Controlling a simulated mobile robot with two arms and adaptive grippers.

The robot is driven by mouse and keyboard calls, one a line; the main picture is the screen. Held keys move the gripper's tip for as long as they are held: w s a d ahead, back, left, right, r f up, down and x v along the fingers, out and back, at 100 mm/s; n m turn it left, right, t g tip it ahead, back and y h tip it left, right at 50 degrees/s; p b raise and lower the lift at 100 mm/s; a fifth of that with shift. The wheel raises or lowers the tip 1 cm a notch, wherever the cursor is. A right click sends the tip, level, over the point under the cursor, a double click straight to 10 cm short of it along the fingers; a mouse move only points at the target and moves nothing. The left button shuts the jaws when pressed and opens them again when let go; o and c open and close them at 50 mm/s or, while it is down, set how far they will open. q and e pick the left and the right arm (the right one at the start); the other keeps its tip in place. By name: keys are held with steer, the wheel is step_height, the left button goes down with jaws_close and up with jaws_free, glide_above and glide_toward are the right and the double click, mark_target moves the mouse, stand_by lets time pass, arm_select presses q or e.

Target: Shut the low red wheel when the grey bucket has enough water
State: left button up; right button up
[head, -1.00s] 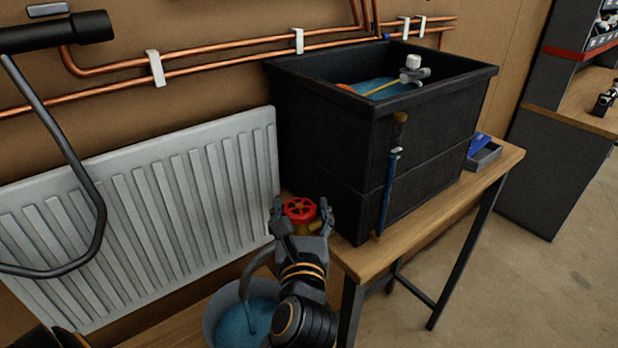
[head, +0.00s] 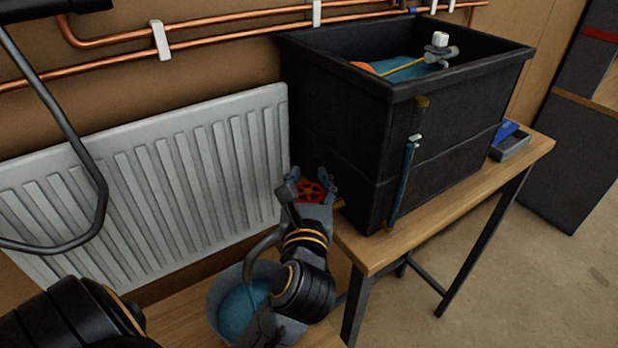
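The low red wheel (head: 308,191) sits by the lower left corner of the black tank (head: 445,160). My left gripper (head: 307,184) has one finger on each side of the wheel and looks shut on its rim; the palm hides part of it. The grey bucket (head: 211,306) stands below on a low wooden surface, with blue water (head: 238,312) in it. A grey curved spout (head: 264,243) reaches down into the bucket. My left wrist hides the bucket's right side. My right gripper is not in view.
The black tank, holding blue water, stands on a wooden bench (head: 455,215). A blue sight tube (head: 404,182) runs up its front. A white radiator (head: 180,180) is at left, copper pipes (head: 230,40) above.

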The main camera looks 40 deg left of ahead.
arm_select(q)
steer(key=shift+w+f, duration=0.1)
steer(key=shift+f, duration=0.05)
steer(key=shift+c, duration=0.4)
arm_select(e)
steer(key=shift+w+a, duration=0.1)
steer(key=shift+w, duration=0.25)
arm_select(q)
steer(key=shift+f, duration=0.1)
steer(key=shift+c, duration=0.5)
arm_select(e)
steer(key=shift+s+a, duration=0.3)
arm_select(q)
steer(key=shift+m+h, duration=0.3)
steer(key=shift+h, duration=0.2)
steer(key=shift+c, duration=0.2)
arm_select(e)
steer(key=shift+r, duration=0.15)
